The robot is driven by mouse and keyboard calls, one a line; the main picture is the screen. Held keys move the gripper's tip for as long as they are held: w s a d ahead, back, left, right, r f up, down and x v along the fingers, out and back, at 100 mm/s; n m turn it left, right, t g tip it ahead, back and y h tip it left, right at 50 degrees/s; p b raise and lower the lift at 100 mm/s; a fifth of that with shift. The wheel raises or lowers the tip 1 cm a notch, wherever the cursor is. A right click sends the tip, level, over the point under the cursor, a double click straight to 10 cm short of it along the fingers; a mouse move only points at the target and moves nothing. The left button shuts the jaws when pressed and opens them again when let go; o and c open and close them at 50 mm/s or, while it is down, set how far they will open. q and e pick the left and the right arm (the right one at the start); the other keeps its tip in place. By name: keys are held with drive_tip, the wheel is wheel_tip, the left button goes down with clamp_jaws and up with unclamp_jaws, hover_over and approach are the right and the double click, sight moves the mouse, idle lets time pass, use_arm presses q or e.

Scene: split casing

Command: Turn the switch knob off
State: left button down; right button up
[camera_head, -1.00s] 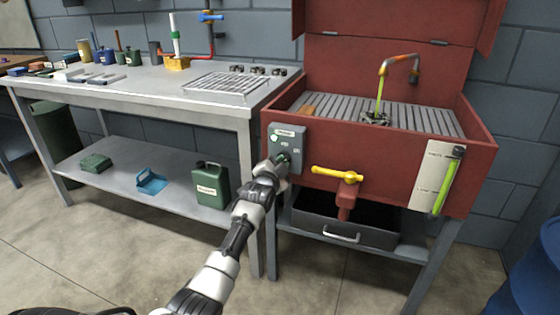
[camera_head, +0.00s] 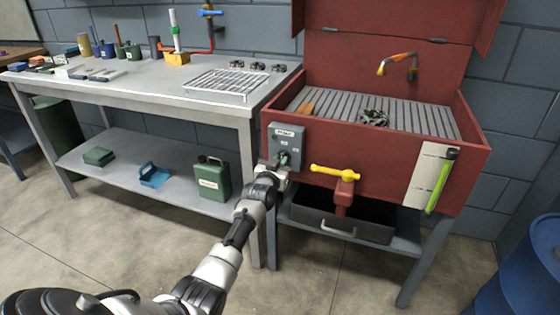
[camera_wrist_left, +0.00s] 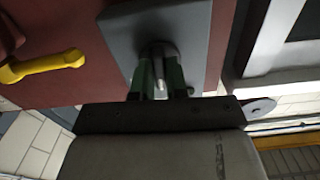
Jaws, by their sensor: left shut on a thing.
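The grey switch box (camera_head: 286,140) is mounted on the front left of the red sink-like basin (camera_head: 395,165). Its switch knob (camera_wrist_left: 159,62) shows in the wrist view as a grey ridge between green finger pads. My left gripper (camera_head: 283,163) is at the lower part of the box, shut on the knob; it also shows in the wrist view (camera_wrist_left: 160,78). The gripper mostly hides the knob in the head view. No green light shows on the box. The orange spout (camera_head: 397,63) has no stream. My right gripper is not in view.
A yellow-handled valve (camera_head: 335,173) sticks out just right of the box. A dark drawer tray (camera_head: 352,222) is below the basin. A metal workbench (camera_head: 150,96) stands left, with a green canister (camera_head: 211,180) on its lower shelf. A blue barrel (camera_head: 525,270) is at right.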

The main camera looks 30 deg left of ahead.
use_arm(q)
drive_tip(key=shift+n, duration=0.5)
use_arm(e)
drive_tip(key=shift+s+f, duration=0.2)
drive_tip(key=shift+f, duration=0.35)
use_arm(q)
drive_tip(key=c, duration=1.1)
unclamp_jaws()
drive_tip(key=shift+c, duration=0.2)
